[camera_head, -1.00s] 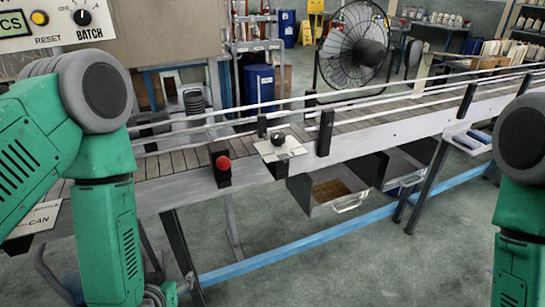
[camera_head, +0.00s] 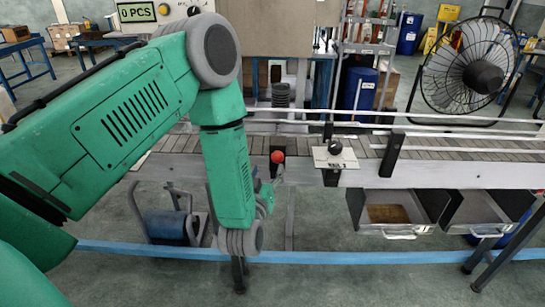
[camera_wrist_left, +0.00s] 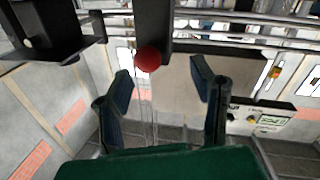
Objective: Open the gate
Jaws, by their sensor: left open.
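A red ball knob (camera_head: 277,157) sits on a black block at the conveyor's front rail. A black ball knob (camera_head: 335,147) stands on a white labelled plate (camera_head: 335,160) to its right. I cannot tell which part is the gate. My left gripper (camera_head: 276,176) is just below the red knob, partly hidden by my forearm. In the left wrist view, the two fingers of this gripper (camera_wrist_left: 163,84) are spread and empty, with the red knob (camera_wrist_left: 147,60) ahead, near the gap between them. Whether they touch it I cannot tell. My right gripper is not in view.
The slatted conveyor (camera_head: 440,155) runs across with white guide rails above it. Two metal drawers (camera_head: 398,226) hang below it at the right. A blue bar (camera_head: 340,257) runs low along the frame. A large fan (camera_head: 470,65) stands behind.

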